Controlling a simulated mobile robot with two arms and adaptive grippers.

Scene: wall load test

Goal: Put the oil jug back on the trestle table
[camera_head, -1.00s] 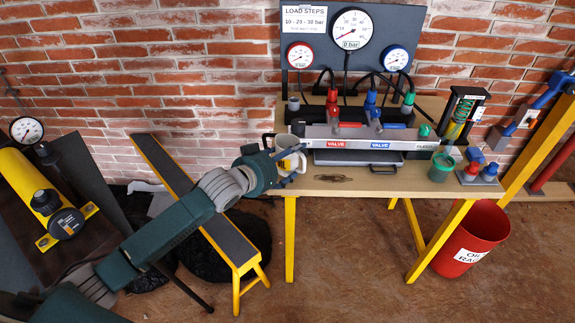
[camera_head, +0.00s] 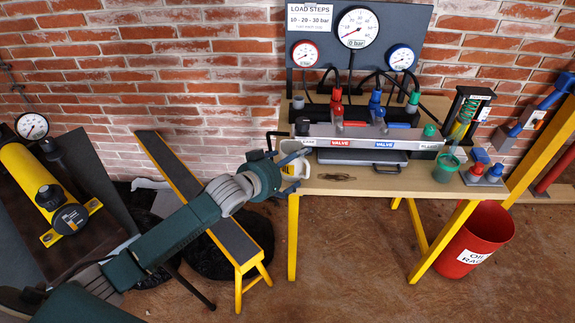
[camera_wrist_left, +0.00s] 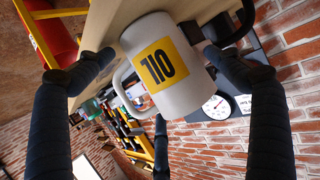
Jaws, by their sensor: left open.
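The oil jug (camera_head: 295,160) is a white jug with a handle at the left front corner of the trestle table (camera_head: 350,184). In the wrist view the jug (camera_wrist_left: 184,92) shows its yellow label with dark letters, upside down in the picture, and its base end lies against the wooden top (camera_wrist_left: 108,28). My left gripper (camera_head: 284,162) is open around the jug. In the wrist view its dark fingers stand on both sides of the jug, with gaps visible. My right gripper is out of view.
The valve block (camera_head: 375,135) and gauge board (camera_head: 425,50) stand just right of and behind the jug. A narrow yellow-legged bench (camera_head: 200,190) is below my left arm. A red bin (camera_head: 478,240) stands under the table's right side.

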